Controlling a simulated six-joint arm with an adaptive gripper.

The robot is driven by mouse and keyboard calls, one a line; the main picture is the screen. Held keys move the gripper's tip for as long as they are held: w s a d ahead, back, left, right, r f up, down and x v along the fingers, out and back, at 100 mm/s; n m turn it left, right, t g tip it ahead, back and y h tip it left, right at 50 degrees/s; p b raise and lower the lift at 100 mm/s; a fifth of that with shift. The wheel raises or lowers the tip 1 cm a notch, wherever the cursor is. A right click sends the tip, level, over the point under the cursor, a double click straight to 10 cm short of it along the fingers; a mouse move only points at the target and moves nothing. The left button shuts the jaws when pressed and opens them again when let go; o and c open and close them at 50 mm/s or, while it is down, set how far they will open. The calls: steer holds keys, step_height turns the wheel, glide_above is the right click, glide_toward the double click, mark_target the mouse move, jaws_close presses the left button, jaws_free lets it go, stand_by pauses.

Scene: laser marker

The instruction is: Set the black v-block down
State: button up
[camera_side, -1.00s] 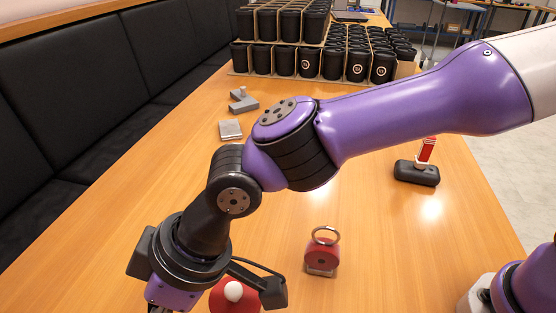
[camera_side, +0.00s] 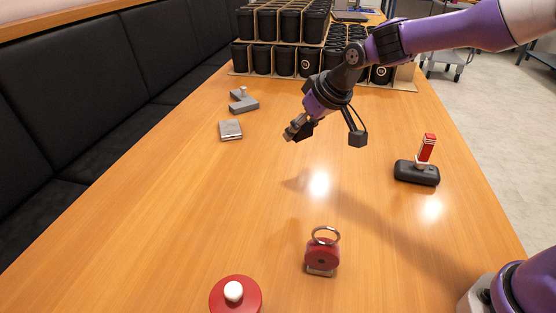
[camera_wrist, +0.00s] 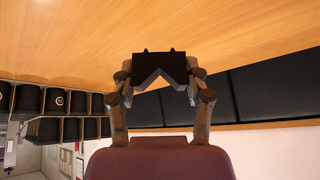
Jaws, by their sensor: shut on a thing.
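The black v-block (camera_wrist: 160,66) is held between the two fingers of my gripper (camera_wrist: 162,90) in the wrist view, with its notch facing back toward the gripper. In the side view my gripper (camera_side: 297,128) is above the middle of the table, shut on the v-block (camera_side: 303,130), which shows as a small dark shape at the fingertips. Bare wood lies below it, and it appears to be clear of the surface.
A grey angled fixture (camera_side: 243,104) and a silver flat box (camera_side: 230,130) lie to the left. A black base with a red upright piece (camera_side: 417,173) stands right. A red ringed device (camera_side: 322,255) and a red button (camera_side: 236,295) are in front. Black cups (camera_side: 285,60) fill the back.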

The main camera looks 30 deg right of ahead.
steer(key=d+m+h, duration=0.2)
steer(key=d+m, duration=0.1)
steer(key=d, duration=0.8)
steer(key=m+h, duration=0.2)
steer(key=m, duration=0.1)
glide_above(409, 142)
steer(key=s+a, duration=0.1)
steer(key=s, duration=0.1)
step_height(409, 142, down, 6)
steer(key=shift+a+f, duration=0.15)
steer(key=shift+f, duration=0.1)
steer(key=shift+d+f, duration=0.2)
steer(key=shift+d, duration=0.1)
steer(key=shift+f, duration=2)
steer(key=shift+f, duration=0.15)
steer(key=o, duration=1.2)
steer(key=shift+c, duration=0.2)
